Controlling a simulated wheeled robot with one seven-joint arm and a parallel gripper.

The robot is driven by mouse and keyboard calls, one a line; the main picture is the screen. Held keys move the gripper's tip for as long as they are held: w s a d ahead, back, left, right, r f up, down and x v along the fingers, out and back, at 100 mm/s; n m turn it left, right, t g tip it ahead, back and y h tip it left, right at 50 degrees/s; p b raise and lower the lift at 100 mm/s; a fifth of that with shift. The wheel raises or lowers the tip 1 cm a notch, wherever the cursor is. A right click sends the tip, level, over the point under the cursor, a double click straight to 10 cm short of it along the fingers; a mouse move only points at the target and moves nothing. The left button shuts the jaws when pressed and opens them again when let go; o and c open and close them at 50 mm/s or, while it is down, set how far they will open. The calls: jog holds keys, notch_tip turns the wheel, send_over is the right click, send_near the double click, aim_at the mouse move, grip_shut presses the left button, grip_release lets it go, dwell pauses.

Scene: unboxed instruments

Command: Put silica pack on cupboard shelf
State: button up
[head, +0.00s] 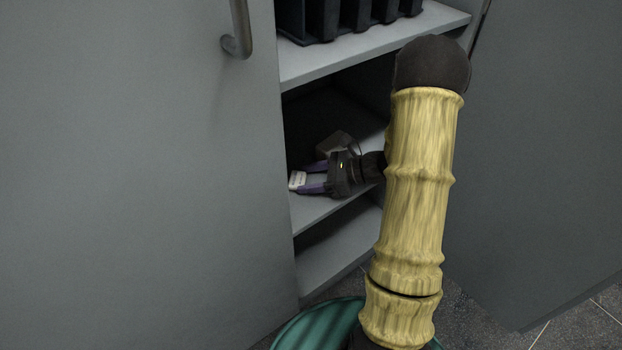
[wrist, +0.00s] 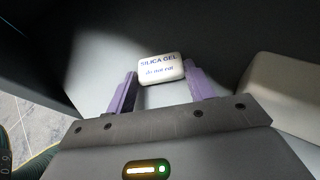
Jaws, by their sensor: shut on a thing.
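The silica pack (wrist: 161,68) is a small white packet with the words "SILICA GEL do not eat". My gripper (wrist: 160,82) has its purple fingers on either side of the pack and is shut on it. In the head view the pack (head: 297,180) shows at the tips of my gripper (head: 305,179), inside the open cupboard at its middle shelf (head: 318,212). The pack is at the left side of the opening, close to the shelf. I cannot tell whether it touches the shelf.
A pale boxy object (head: 338,144) stands on the same shelf behind my gripper; it also shows at right in the wrist view (wrist: 285,95). Dark holders (head: 345,15) stand on the upper shelf. Cupboard doors flank the opening at left (head: 150,170) and right (head: 545,150).

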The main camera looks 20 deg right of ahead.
jog(key=shift+f, duration=0.1)
jog(key=o, duration=0.6)
jog(key=shift+f, duration=0.1)
jog(key=shift+c, duration=0.2)
jog(key=o, duration=0.4)
jog(key=shift+a, duration=0.15)
jog(key=shift+s+d+r, duration=0.1)
jog(key=shift+d+r, duration=0.1)
jog(key=shift+r, duration=0.1)
jog(key=p+v, duration=0.5)
jog(key=v, duration=0.6)
jog(key=shift+s+d+r, duration=0.1)
jog(key=shift+d+r, duration=0.05)
jog(key=shift+d, duration=0.15)
